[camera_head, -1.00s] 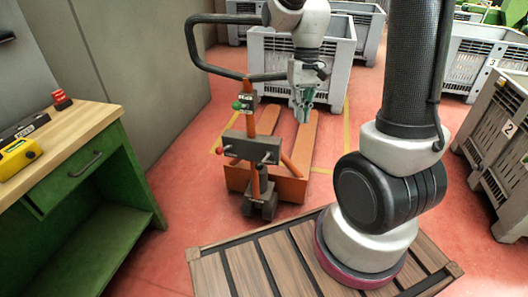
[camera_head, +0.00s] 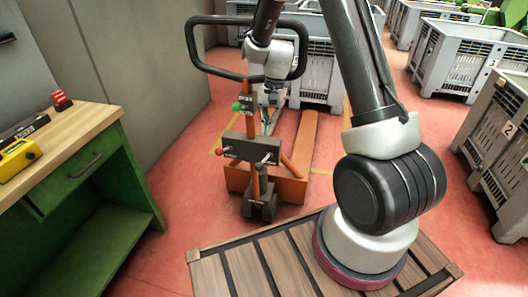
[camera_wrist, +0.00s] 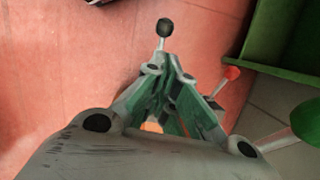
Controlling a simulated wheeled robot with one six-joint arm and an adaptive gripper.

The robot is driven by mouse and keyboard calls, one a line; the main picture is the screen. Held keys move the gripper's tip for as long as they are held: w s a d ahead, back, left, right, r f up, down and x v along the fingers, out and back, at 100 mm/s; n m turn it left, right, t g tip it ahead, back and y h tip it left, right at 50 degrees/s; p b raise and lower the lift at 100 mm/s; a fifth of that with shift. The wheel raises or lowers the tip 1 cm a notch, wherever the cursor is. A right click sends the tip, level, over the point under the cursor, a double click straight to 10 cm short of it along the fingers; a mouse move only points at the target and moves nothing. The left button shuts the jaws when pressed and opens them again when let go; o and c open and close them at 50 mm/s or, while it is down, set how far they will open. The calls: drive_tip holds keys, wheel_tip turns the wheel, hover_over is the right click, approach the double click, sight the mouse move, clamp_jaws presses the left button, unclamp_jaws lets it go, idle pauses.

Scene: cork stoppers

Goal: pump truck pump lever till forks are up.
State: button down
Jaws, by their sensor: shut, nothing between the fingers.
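The orange pump truck (camera_head: 235,178) stands on the red floor in the head view, with its black loop handle (camera_head: 190,45) upright. Its two orange forks (camera_head: 307,135) lie low, close to the floor. A green knob (camera_head: 238,106) sits by a sign on its mast, and a dark crossbar block (camera_head: 240,146) is lower down. My gripper (camera_head: 266,128) is shut and empty, just right of the mast and above the block. In the wrist view its fingers (camera_wrist: 172,62) point toward a black-knobbed lever (camera_wrist: 164,28); a red knob (camera_wrist: 232,73) is to their right. I cannot tell whether they touch anything.
Grey crates (camera_head: 450,58) stand behind and to the right. A green workbench (camera_head: 85,165) is at the left, with a yellow box (camera_head: 14,160) on it. A slatted wooden platform (camera_head: 235,272) lies in front. Red floor is clear between bench and truck.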

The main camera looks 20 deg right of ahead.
hover_over(264, 162)
drive_tip(key=x, duration=0.3)
drive_tip(key=d+x, duration=0.1)
drive_tip(key=x, duration=0.2)
drive_tip(key=w+x, duration=0.1)
drive_tip(key=x, duration=0.2)
drive_tip(key=shift+d+f, duration=0.3)
drive_tip(key=shift+f, duration=0.2)
drive_tip(key=shift+a+f, duration=0.1)
drive_tip(key=shift+f, duration=0.05)
